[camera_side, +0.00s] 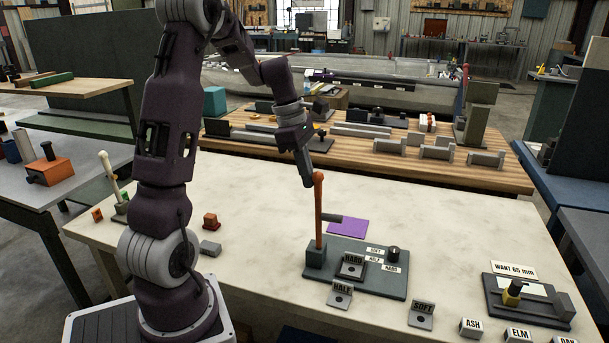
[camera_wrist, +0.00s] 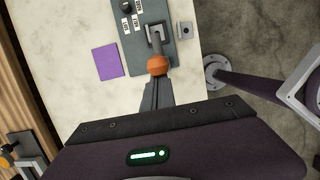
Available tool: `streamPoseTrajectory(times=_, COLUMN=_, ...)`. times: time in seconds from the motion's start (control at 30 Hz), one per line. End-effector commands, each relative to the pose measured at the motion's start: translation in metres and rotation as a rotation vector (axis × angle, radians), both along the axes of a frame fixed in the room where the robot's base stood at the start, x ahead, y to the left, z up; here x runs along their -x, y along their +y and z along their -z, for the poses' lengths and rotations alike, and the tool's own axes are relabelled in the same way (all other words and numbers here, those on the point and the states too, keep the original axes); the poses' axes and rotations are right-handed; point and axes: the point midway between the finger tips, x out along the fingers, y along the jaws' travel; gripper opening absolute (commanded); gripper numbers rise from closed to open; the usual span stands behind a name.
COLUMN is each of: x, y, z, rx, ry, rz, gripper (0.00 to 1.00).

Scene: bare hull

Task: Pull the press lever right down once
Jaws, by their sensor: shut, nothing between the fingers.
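The orange lever (camera_side: 318,215) stands nearly upright at the left end of a dark grey base plate (camera_side: 385,286) on the pale bench. Its round orange top also shows in the wrist view (camera_wrist: 158,66). My gripper (camera_side: 308,183) is shut and empty, pointing down, with its tips right beside the lever's top, on its left in the side view. In the wrist view the shut fingers (camera_wrist: 157,88) end at the orange knob; I cannot tell whether they touch it.
A purple sheet (camera_side: 347,227) lies behind the plate. A gauge-like fixture (camera_side: 528,300) sits at right, with lettered blocks (camera_side: 470,328) near the front edge. A white-knobbed lever (camera_side: 108,168) stands at left. The bench's back right is clear.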

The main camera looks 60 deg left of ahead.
Motion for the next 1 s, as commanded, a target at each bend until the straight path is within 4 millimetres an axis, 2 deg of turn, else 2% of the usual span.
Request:
streamPoseTrajectory(times=0.3, x=-0.032, y=-0.032, z=-0.003, rx=-0.150, ry=0.142, rz=0.014, gripper=0.00)
streamPoseTrajectory(times=0.53, x=-0.062, y=-0.062, z=0.004, rx=-0.306, ry=0.298, rz=0.011, gripper=0.00)
streamPoseTrajectory(times=0.9, x=-0.106, y=-0.106, z=0.035, rx=-0.557, ry=0.549, rz=0.006, gripper=0.00)
streamPoseTrajectory(times=1.0, x=-0.115, y=-0.115, z=0.046, rx=-0.552, ry=0.547, rz=0.003, gripper=0.00)
